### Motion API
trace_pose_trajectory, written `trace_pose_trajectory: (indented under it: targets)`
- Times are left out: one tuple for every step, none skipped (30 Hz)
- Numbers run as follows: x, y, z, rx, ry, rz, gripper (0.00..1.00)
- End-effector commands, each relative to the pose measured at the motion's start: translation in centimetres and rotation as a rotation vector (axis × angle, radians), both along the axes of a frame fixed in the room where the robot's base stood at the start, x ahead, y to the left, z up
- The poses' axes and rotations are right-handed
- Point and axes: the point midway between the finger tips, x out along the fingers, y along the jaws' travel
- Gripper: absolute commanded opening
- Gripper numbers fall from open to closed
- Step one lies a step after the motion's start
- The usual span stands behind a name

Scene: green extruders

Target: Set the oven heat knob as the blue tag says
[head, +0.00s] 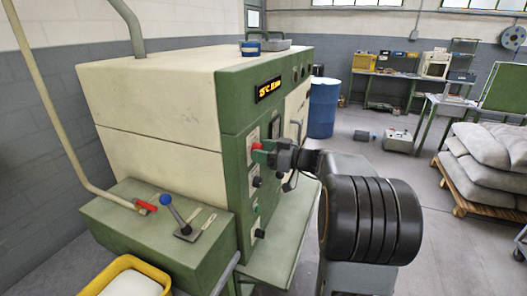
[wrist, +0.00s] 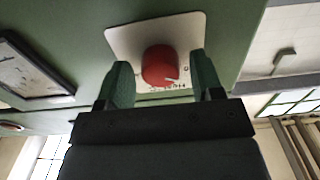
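A red knob (wrist: 160,64) with a white pointer mark sits on a pale plate (wrist: 122,38) on the green panel. In the wrist view the mark points down and to the right. The small print on the plate is unreadable. My gripper (wrist: 162,72) is open, its green fingers on either side of the knob with a gap at each side. In the head view my gripper (head: 262,150) is at the front of the oven cabinet (head: 160,95), partly hiding the red knob (head: 256,146). I cannot make out a blue tag.
An orange-lit display (head: 268,90) is above the knob; dark knobs (head: 257,182) are below. A blue-balled lever (head: 167,200) and a yellow bin (head: 125,272) are at the left. A blue barrel (head: 323,107) and a pallet of sacks (head: 490,165) stand beyond open floor.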

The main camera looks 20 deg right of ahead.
Motion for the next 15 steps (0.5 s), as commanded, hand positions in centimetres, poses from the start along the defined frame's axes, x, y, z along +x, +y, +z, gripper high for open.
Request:
trace_pose_trajectory:
  targets:
    - [-0.01,-0.01,0.00,0.000,0.000,0.000,0.56]
    - [-0.01,-0.01,0.00,0.000,0.000,0.000,0.53]
    - [-0.01,-0.01,0.00,0.000,0.000,0.000,0.49]
    - [-0.01,-0.01,0.00,0.000,0.000,0.000,0.46]
    - [-0.01,-0.01,0.00,0.000,0.000,0.000,0.43]
    - [-0.01,-0.01,0.00,0.000,0.000,0.000,0.39]
    - [-0.01,-0.01,0.00,0.000,0.000,0.000,0.36]
    - [-0.02,-0.02,0.00,0.000,0.000,0.000,0.34]
    - [-0.02,-0.02,0.00,0.000,0.000,0.000,0.30]
    - [-0.02,-0.02,0.00,0.000,0.000,0.000,0.27]
    - [-0.02,-0.02,0.00,0.000,0.000,0.000,0.24]
    - [-0.02,-0.02,0.00,0.000,0.000,0.000,0.20]
    - [-0.02,-0.02,0.00,0.000,0.000,0.000,0.17]
    - [-0.02,-0.02,0.00,0.000,0.000,0.000,0.15]
    - [-0.02,-0.02,-0.01,0.000,0.000,0.000,0.15]
